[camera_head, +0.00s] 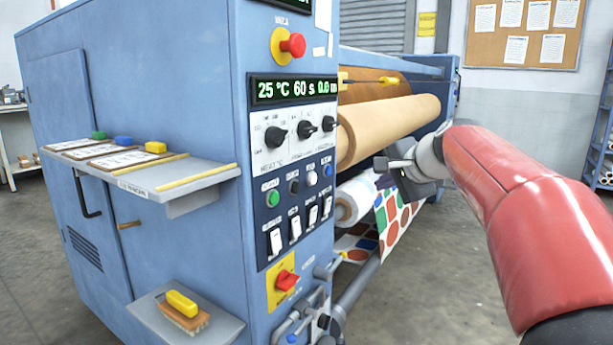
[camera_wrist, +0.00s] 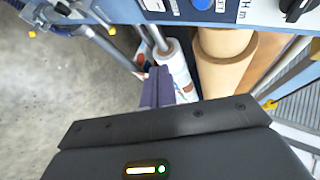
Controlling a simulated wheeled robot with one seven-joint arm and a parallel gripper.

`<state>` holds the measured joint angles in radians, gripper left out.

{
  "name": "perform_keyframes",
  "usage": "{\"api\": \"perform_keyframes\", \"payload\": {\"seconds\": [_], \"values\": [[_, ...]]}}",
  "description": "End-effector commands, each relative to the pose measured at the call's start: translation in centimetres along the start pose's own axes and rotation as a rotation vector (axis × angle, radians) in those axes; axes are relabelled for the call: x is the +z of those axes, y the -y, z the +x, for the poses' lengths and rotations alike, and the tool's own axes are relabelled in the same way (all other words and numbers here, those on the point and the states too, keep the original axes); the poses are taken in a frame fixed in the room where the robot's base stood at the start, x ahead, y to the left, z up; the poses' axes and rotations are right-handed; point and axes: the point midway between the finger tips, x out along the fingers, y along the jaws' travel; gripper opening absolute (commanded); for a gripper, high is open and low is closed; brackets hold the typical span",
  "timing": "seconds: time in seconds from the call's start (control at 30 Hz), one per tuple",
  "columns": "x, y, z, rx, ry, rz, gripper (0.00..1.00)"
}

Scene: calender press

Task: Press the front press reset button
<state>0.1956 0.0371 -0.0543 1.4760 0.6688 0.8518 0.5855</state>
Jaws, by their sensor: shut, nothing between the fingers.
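The blue press (camera_head: 190,150) has a front control panel with a row of round buttons: green (camera_head: 272,198), black (camera_head: 294,187), white (camera_head: 311,178) and blue (camera_head: 327,170). Their small labels are too blurred to read, so I cannot tell which is marked reset. A blue button also shows at the top edge of the wrist view (camera_wrist: 202,4), partly cut off. My gripper (camera_head: 380,164) is to the right of the panel, in front of the rollers, apart from the buttons. In the wrist view its fingers (camera_wrist: 158,72) are together and empty, below the panel edge.
Black knobs (camera_head: 275,136) sit above the buttons and white rocker switches (camera_head: 295,229) below. A red emergency knob (camera_head: 293,45) and a red rotary switch (camera_head: 286,281) protrude. A shelf (camera_head: 190,172) juts out left. A tan roller (camera_head: 390,122) and printed sheet (camera_head: 396,222) lie by my gripper.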

Motion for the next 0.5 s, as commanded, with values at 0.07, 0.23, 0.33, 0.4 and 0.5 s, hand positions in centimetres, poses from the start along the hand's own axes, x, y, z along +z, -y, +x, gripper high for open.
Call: {"api": "perform_keyframes", "payload": {"seconds": [0.07, 0.23, 0.33, 0.4, 0.5], "values": [[-0.60, 0.38, 0.37, -0.013, -0.003, 0.023, 0.00], [-0.84, 0.64, 0.49, -0.020, -0.003, 0.035, 0.00], [-0.80, 0.64, 0.48, -0.020, -0.003, 0.034, 0.00], [-0.79, 0.63, 0.48, -0.019, -0.002, 0.033, 0.00], [-0.71, 0.72, 0.55, -0.019, -0.002, 0.032, 0.00]]}}
